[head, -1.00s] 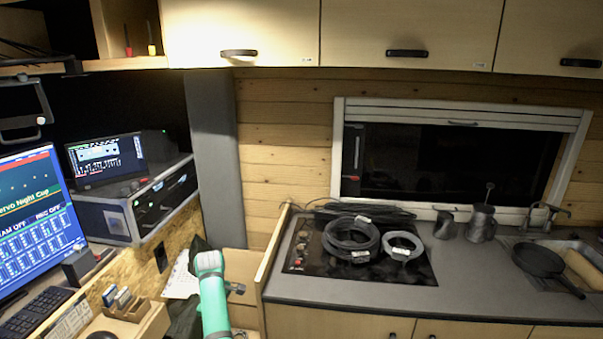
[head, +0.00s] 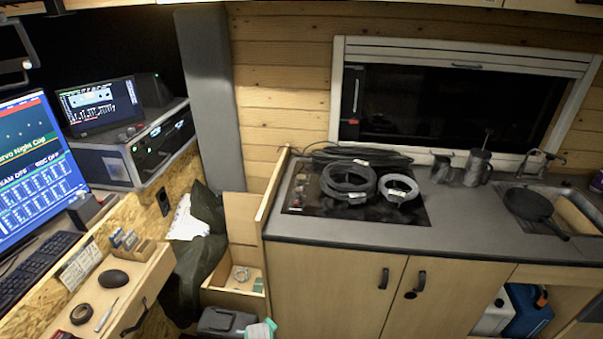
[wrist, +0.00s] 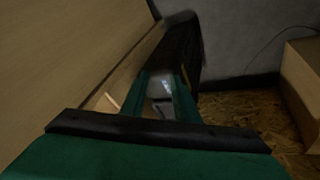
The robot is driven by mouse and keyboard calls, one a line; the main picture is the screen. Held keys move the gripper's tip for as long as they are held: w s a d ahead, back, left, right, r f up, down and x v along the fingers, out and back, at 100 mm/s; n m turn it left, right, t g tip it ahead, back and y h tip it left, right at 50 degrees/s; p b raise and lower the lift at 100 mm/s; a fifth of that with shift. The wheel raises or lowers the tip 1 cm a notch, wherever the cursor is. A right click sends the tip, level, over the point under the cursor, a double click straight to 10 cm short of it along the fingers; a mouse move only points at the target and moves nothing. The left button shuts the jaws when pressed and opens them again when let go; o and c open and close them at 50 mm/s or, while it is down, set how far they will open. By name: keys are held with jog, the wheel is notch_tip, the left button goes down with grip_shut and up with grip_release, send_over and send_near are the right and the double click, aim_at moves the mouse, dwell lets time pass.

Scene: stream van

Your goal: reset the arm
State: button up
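My gripper (wrist: 163,80) shows in the wrist view with two teal fingers reaching away from a black bar. The fingers stand apart with a gap between them. A pale grey shape shows in that gap; I see no clear sign that it is held. The gripper points towards a dark, narrow space beside a light wooden panel (wrist: 60,65). In the head view only a small teal piece of my arm shows at the bottom edge, and the gripper itself cannot be made out there.
The counter (head: 470,225) carries a black hob with coiled cables (head: 350,182), mugs and a pan (head: 528,205). An open wooden box (head: 238,298) stands left of the cabinet, beside dark green cloth (head: 200,262). A desk with a monitor (head: 38,172) is at left. Wood-chip floor (wrist: 245,112) shows at right.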

jog(key=s+d+r+m+t, duration=0.1)
jog(key=s+d+m+t, duration=0.3)
jog(key=s, duration=0.8)
jog(key=s+d+r+m+t, duration=0.1)
jog(key=s+d, duration=0.5)
jog(key=s, duration=0.6)
jog(key=s+d+r+m+t, duration=0.1)
jog(key=s+r+t, duration=0.1)
jog(key=s+r, duration=0.4)
jog(key=s+d+r+m+t+h, duration=0.1)
jog(key=s+r, duration=0.5)
jog(key=r, duration=0.7)
jog(key=s+d+r+m+t, duration=0.2)
jog(key=s+d+r+m, duration=0.1)
jog(key=s+r, duration=0.4)
notch_tip(320, 180, up, 3)
jog(key=shift+r+t+h, duration=0.1)
jog(key=shift+t+h, duration=0.2)
jog(key=shift+w+d, duration=0.1)
